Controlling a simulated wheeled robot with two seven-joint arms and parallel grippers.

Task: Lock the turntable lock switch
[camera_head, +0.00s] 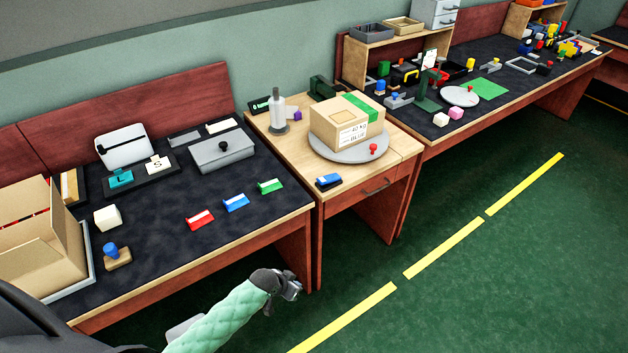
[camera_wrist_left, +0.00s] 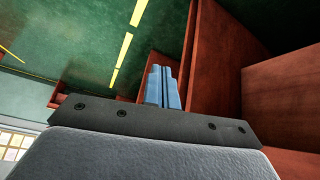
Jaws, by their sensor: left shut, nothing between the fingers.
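A grey round turntable (camera_head: 324,151) lies on the small wooden table in the middle of the head view. A cardboard box with green tape (camera_head: 346,122) rests on it. A small red knob (camera_head: 373,148), which looks like the lock switch, stands at the turntable's front right edge; I cannot tell its setting. My left gripper (camera_head: 295,290) is low in front of the tables, over the floor side, well apart from the turntable. Its blue fingers (camera_wrist_left: 163,87) are shut and empty in the left wrist view. My right gripper is not in view.
A blue stapler-like item (camera_head: 329,181) lies at the small table's front left. A white bottle-shaped device (camera_head: 277,112) stands behind it. The dark-topped left table (camera_head: 165,235) holds several items and an open carton (camera_head: 40,240). Green floor (camera_head: 470,270) is free in front.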

